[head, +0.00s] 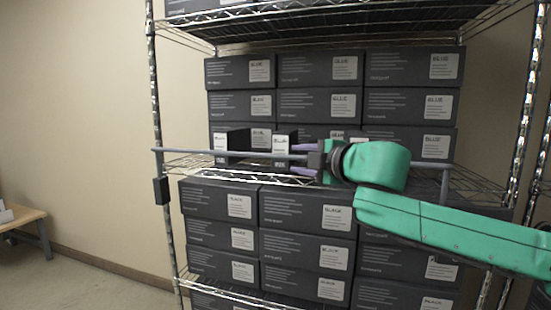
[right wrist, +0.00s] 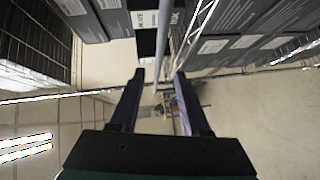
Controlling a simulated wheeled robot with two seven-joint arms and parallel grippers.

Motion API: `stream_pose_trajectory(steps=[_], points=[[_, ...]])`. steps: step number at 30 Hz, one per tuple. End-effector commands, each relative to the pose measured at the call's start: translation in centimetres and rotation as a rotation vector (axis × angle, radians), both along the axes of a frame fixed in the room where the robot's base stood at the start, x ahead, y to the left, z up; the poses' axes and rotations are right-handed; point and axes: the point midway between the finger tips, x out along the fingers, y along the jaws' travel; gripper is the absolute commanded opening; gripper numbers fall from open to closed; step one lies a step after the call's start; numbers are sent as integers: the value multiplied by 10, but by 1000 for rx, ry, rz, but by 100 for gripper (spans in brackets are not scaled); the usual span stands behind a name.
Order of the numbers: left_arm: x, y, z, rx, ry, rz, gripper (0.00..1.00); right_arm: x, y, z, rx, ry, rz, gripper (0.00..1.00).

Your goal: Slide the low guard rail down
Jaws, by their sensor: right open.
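The low guard rail (head: 240,154) is a thin grey bar across the front of the shelf in the head view. Its left end meets the rack's left post above a small black block (head: 160,190); its right end bends down near the right side. My right gripper (head: 303,159) is open, with one purple finger above the rail and one below. In the right wrist view the rail (right wrist: 162,50) runs between the open fingers (right wrist: 159,73); contact cannot be told. My left gripper is not in view.
Dark boxes labelled BLUE (head: 318,104) stand behind the rail. Boxes labelled BLACK (head: 305,240) fill the shelf below. The wire shelf edge (head: 240,170) lies just under the rail. Open floor and a small bench (head: 25,217) are at left.

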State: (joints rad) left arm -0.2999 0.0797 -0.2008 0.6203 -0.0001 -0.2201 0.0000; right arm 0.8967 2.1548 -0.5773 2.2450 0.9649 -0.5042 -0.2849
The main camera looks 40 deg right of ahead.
Motion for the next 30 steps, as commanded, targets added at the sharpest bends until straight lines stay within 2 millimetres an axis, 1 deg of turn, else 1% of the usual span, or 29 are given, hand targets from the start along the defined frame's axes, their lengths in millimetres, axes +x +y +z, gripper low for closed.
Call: stream_pose_trajectory(steps=[1,5,6,9,12,15,18,26,30], points=[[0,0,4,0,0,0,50,14,-1,-2,8,3,4,46],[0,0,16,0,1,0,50,44,-7,-4,10,3,2,46],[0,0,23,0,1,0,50,52,-8,-3,10,3,2,46],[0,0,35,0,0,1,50,70,-11,-4,10,2,2,46],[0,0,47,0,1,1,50,83,-15,-4,10,-4,1,46],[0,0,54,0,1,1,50,93,-17,-8,7,-2,0,46],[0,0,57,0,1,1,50,99,-17,-11,5,-1,-1,46],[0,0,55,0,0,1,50,100,-18,-14,1,0,-1,46],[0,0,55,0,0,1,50,100,-17,-14,1,0,-1,0]])
